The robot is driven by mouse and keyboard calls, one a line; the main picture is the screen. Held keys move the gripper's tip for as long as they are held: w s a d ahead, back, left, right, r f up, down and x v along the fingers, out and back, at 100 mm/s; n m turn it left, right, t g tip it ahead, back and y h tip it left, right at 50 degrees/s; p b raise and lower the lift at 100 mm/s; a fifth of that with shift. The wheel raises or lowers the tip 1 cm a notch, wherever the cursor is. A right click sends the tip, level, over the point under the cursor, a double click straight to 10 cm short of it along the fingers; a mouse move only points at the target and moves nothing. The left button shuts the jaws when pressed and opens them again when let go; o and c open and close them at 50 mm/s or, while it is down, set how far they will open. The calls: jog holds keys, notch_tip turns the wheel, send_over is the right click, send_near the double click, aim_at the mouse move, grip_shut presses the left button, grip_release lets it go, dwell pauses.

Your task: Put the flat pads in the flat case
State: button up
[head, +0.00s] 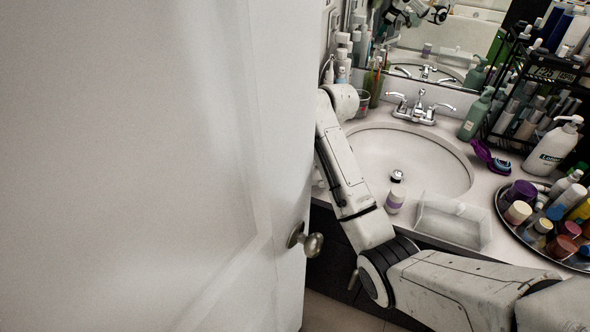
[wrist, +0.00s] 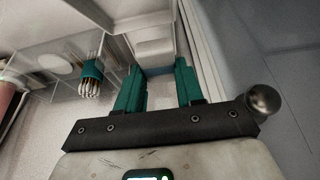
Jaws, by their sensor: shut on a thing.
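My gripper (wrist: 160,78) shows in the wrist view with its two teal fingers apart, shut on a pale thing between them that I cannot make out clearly. A clear case with compartments (wrist: 118,52) is beside the left finger. In the head view my gripper is hidden behind the white door; only my arm shows. A clear, open-looking box (head: 452,222) stands on the counter's front edge. I cannot tell which is the flat case.
The white door (head: 150,160) fills the left of the head view, its knob (head: 312,244) near my arm. The sink (head: 410,160) lies behind my arm. A small bottle (head: 395,197) stands near the clear box. A crowded round tray (head: 508,225) and a lotion bottle (head: 553,147) are right.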

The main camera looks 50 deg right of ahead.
jog(key=w+f, duration=0.2)
jog(key=shift+w+d+f, duration=0.15)
jog(key=shift+f, duration=0.2)
jog(key=shift+f+p, duration=0.4)
jog(key=shift+f, duration=1.25)
jog(key=o, duration=0.8)
jog(key=shift+f, duration=0.1)
jog(key=v, duration=1.2)
